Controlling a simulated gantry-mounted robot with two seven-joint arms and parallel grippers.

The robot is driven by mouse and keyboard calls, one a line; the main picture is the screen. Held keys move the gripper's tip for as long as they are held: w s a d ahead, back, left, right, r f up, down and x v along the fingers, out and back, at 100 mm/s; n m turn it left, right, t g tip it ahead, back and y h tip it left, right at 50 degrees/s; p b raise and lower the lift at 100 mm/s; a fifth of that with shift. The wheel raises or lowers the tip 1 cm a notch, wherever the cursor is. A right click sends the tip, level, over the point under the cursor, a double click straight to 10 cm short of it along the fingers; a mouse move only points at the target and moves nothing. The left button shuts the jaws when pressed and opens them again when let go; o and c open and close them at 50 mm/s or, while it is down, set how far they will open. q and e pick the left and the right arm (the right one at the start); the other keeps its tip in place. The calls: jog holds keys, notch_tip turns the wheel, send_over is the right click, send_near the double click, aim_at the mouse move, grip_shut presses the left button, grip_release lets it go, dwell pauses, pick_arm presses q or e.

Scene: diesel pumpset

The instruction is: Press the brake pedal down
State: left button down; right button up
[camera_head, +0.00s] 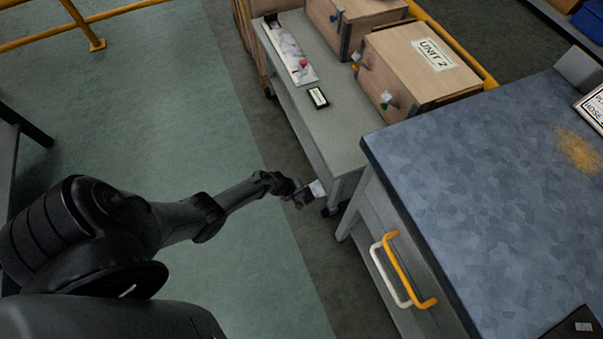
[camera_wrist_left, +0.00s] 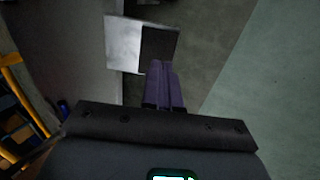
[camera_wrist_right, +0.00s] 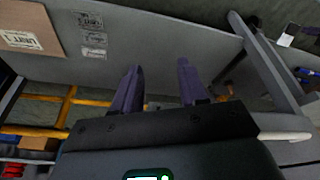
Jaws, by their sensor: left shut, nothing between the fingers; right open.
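A small flat plate, which looks to be the brake pedal (camera_head: 317,188), sits low beside the grey cart's near end. In the left wrist view the plate (camera_wrist_left: 123,43) is pale on one side and dark on the other. My left gripper (camera_head: 303,194) is shut and empty, its fingertips right at the plate. I cannot tell whether they touch it. In the left wrist view the shut fingers (camera_wrist_left: 158,70) overlap the plate's lower edge. My right gripper (camera_wrist_right: 161,72) is open and empty, seen only in its own wrist view.
The grey cart (camera_head: 347,151) carries wooden crates (camera_head: 418,65) and a panel with a red button (camera_head: 291,54). A blue-topped bench (camera_head: 480,180) with yellow and white handles (camera_head: 404,270) stands close at the right. Green floor (camera_head: 245,250) is open at the left. A yellow rail (camera_head: 97,42) stands behind.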

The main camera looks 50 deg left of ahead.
pick_arm(q)
jog(key=p+v, duration=0.5)
jog(key=v, duration=0.1)
jog(key=shift+w, duration=0.1)
dwell(0.3)
